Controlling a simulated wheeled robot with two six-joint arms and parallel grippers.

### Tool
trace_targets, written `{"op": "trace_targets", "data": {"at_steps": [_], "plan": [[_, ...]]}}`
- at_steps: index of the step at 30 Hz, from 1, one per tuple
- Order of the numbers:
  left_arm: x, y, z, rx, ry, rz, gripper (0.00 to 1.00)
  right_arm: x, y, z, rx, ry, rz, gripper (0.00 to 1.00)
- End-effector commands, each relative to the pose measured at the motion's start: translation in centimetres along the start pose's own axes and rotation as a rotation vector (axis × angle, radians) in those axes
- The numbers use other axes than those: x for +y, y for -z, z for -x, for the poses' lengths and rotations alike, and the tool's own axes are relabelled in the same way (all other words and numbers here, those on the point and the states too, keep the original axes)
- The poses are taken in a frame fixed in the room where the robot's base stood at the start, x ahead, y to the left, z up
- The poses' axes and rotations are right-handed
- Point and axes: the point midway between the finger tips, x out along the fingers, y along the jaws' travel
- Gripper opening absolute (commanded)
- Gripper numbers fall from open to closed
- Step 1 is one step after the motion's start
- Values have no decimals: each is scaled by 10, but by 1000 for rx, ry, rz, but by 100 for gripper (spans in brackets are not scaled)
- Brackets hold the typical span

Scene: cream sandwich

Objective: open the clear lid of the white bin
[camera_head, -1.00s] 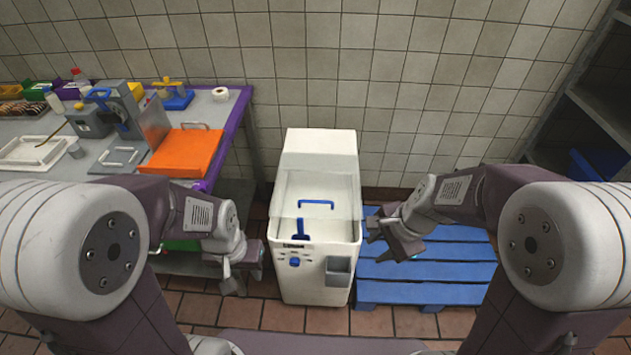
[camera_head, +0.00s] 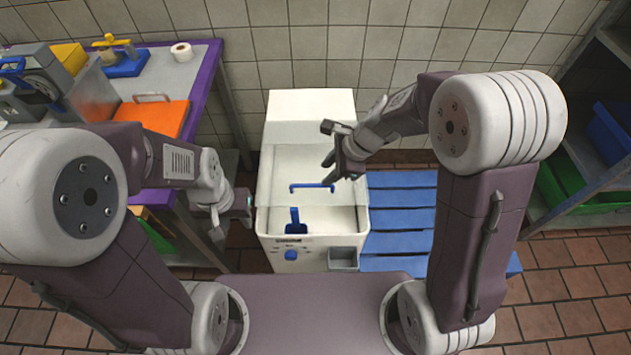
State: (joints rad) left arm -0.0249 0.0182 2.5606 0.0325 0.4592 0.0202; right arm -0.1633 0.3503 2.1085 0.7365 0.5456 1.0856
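The white bin (camera_head: 287,110) stands on the floor in the middle of the head view. A blue scoop (camera_head: 296,222) shows in the front part of the bin. My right gripper (camera_head: 328,150) is above the right side of the lid, just behind and above the handle; its fingers look apart and empty. I cannot tell its exact height over the handle. My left gripper (camera_head: 234,222) is left of the bin, open and empty.
A steel table with a purple edge (camera_head: 205,85) stands at the left, with an orange board (camera_head: 165,118) and several tools. A blue pallet (camera_head: 400,215) lies right of the bin. Shelves with a green crate (camera_head: 570,195) stand at the far right. A tiled wall is behind.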

Motion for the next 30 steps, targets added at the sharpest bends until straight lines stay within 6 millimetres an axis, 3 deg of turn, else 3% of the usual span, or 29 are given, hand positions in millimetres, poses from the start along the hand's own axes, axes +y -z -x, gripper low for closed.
{"op": "trace_targets", "data": {"at_steps": [6, 12, 23, 27, 30], "plan": [[0, -2, -21, 0, 0, 0, 36, 2, 2, -46, 1, -4, 1, 34], [-1, -3, -33, 0, 0, 0, 36, 1, 2, -79, 1, -3, 0, 34], [-1, -3, -34, 0, 0, 0, 36, 0, 0, -88, 1, 0, 1, 34], [-1, -3, -34, 0, 0, 0, 36, 0, 0, -87, 1, 0, 1, 1], [-1, -3, -34, 0, 0, 0, 36, 0, 0, -87, 1, 0, 1, 0]]}}
